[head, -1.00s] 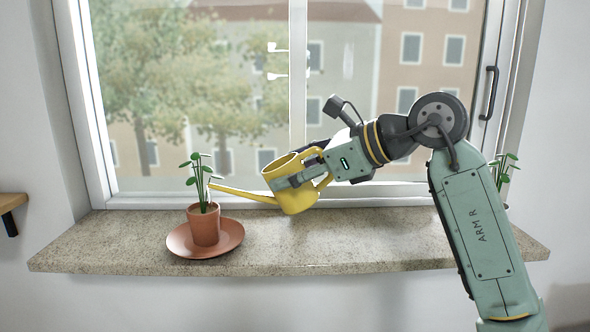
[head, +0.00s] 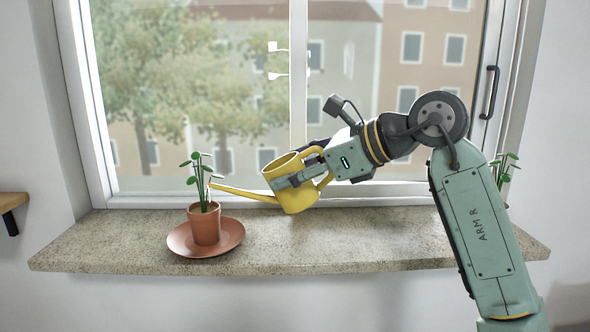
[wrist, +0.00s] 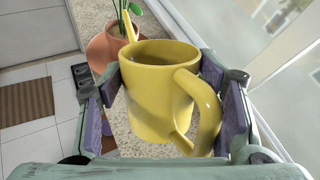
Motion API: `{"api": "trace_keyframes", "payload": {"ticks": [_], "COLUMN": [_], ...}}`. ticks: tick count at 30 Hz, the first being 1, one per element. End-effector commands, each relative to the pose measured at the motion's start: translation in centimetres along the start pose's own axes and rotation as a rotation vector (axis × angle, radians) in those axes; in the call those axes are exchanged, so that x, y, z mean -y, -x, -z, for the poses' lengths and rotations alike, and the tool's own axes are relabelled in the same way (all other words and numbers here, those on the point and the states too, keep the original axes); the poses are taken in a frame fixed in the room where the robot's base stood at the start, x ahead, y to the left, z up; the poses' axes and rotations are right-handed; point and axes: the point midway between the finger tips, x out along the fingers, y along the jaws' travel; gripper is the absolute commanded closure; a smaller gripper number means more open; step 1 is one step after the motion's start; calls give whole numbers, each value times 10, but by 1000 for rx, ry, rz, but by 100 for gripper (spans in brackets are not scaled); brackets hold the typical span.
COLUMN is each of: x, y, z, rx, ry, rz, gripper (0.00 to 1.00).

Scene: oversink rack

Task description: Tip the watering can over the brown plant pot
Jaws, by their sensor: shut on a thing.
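The yellow watering can (head: 297,198) is held above the stone sill, tilted with its spout toward the left. The spout tip is beside the green plant's stems, above the rim of the brown pot (head: 204,227). The pot stands upright on a round brown saucer (head: 233,236). My gripper (head: 297,174) is shut on the can's body; in the wrist view the pads clasp the can (wrist: 158,100) from both sides, with its handle toward me. The pot (wrist: 124,40) shows beyond the can there, partly hidden. No water is visible.
The stone sill (head: 330,245) is clear right of the saucer. The closed-looking window (head: 350,100) stands close behind my gripper. Another plant (head: 503,168) is at the far right, mostly hidden by my arm. A wooden shelf (head: 12,203) edges in at left.

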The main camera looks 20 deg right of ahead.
Motion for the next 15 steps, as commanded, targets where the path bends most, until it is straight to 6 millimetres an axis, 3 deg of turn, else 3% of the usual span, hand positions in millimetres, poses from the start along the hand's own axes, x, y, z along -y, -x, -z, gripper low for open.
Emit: {"api": "trace_keyframes", "payload": {"ticks": [15], "x": [1], "y": [2], "z": [-5], "rx": [-15], "ry": [8], "rz": [2], "gripper": [81]}}
